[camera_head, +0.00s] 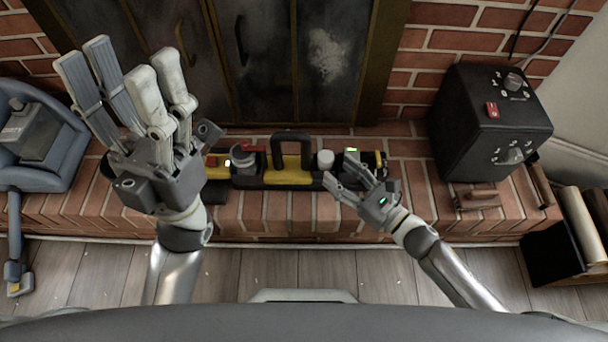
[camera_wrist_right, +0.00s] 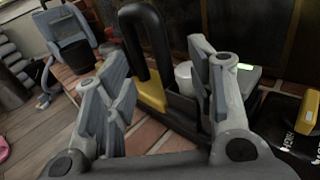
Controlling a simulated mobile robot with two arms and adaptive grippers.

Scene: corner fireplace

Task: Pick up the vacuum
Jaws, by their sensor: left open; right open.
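A grey-blue appliance with a dark bin (camera_head: 35,135) stands at the far left of the brick hearth and looks like the vacuum. A tube and foot run down from it to the floor. It also shows in the right wrist view (camera_wrist_right: 70,30). My left gripper (camera_head: 128,62) is open and empty, fingers pointing up the picture, right of the appliance. My right gripper (camera_head: 340,170) is open, at the right part of a yellow and black carrier (camera_head: 285,178). In the right wrist view the carrier's black handle (camera_wrist_right: 145,40) shows between my open fingers; contact is unclear.
The carrier holds several small items, including a white cylinder (camera_head: 325,159). A black box with knobs (camera_head: 488,115) stands right on the hearth. A dark holder with rolls (camera_head: 560,255) is at the right edge. Dark fireplace doors (camera_head: 290,60) are behind. The wooden floor in front is mostly clear.

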